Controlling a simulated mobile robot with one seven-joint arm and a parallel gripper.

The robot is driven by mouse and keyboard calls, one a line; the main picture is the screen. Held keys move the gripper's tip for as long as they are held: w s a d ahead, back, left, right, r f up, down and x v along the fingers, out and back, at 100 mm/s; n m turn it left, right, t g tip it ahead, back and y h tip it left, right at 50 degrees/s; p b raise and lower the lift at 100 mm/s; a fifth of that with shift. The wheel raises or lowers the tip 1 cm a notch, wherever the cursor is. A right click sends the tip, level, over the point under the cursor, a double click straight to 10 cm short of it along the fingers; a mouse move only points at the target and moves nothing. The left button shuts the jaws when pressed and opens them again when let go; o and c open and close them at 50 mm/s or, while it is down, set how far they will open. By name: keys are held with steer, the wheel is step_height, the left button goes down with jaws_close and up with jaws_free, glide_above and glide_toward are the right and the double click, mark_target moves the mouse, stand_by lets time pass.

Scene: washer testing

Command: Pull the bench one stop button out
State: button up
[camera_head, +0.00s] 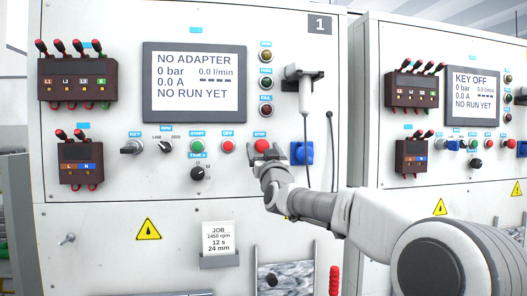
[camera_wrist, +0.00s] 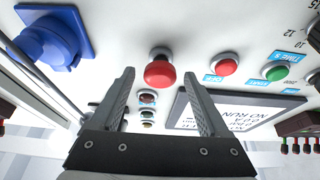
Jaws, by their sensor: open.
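The bench one stop button (camera_head: 261,145) is a red mushroom knob on the white panel marked 1, under a blue STOP label. My gripper (camera_head: 265,155) is at the panel just below and in front of the button in the head view. In the wrist view my gripper (camera_wrist: 158,80) is open, with one finger on each side of the button.
A blue socket (camera_head: 302,153) is close right of the stop button. A red OFF button (camera_head: 227,146) and green START button (camera_head: 197,146) are to its left. A display (camera_head: 194,83) is above left. A hanging cable and a corded handset (camera_head: 303,88) are at upper right.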

steer(key=shift+s, duration=0.1)
steer(key=b+v, duration=0.5)
steer(key=v, duration=1.2)
steer(key=shift+f+b, duration=0.15)
steer(key=shift+b, duration=0.25)
steer(key=shift+d+f, duration=0.1)
